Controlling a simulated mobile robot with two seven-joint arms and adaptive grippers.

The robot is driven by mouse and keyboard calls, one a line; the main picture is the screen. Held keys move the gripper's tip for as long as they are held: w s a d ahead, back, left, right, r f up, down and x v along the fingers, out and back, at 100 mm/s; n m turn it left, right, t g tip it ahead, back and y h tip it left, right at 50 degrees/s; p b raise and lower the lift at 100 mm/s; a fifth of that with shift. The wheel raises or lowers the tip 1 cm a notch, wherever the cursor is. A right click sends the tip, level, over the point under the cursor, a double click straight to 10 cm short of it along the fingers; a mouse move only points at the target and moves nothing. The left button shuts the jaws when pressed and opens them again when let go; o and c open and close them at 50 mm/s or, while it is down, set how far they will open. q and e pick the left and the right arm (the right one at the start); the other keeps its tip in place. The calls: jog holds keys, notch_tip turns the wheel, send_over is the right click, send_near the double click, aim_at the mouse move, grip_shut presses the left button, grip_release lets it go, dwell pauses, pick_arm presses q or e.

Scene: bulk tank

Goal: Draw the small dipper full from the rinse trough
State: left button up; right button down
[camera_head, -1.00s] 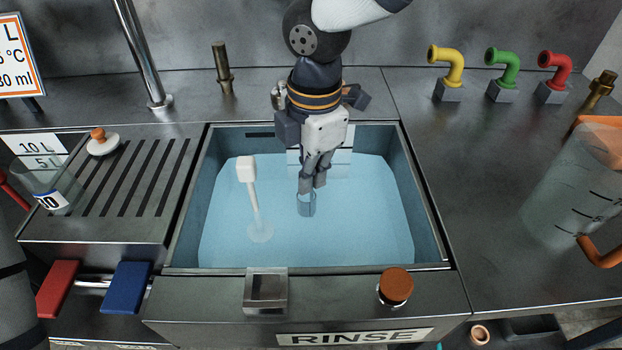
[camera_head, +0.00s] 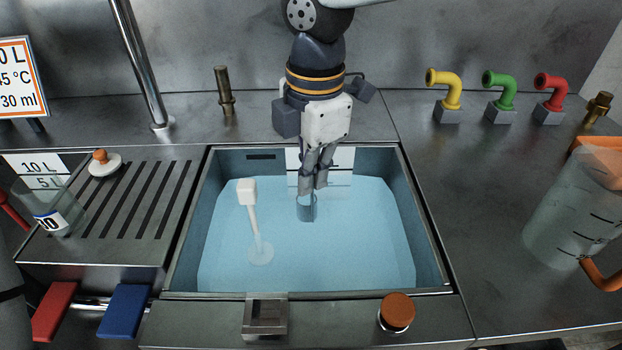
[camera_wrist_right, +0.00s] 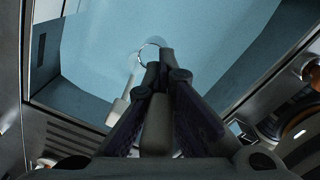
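The rinse trough (camera_head: 425,230) holds pale blue water (camera_head: 350,250). My right gripper (camera_head: 308,190) is over the rear middle of the trough, pointing down, its fingers close together on the small dipper. The dipper (camera_head: 307,208) is a small clear cup just below the fingertips, looking roughly upright. Its round rim (camera_wrist_right: 149,46) shows just past my right gripper (camera_wrist_right: 163,72) in the wrist view. The dipper looks bluish against the water; I cannot tell how full it is or whether its bottom is clear of the surface. My left gripper is not in view.
A white block on a stem (camera_head: 247,191) stands in the water left of the dipper. A slotted drainboard (camera_head: 140,225) lies left, a large clear jug (camera_head: 570,220) right. An orange-brown knob (camera_head: 397,310) sits on the front ledge. Coloured taps line the back right.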

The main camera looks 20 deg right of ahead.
jog(key=shift+r, duration=3.45)
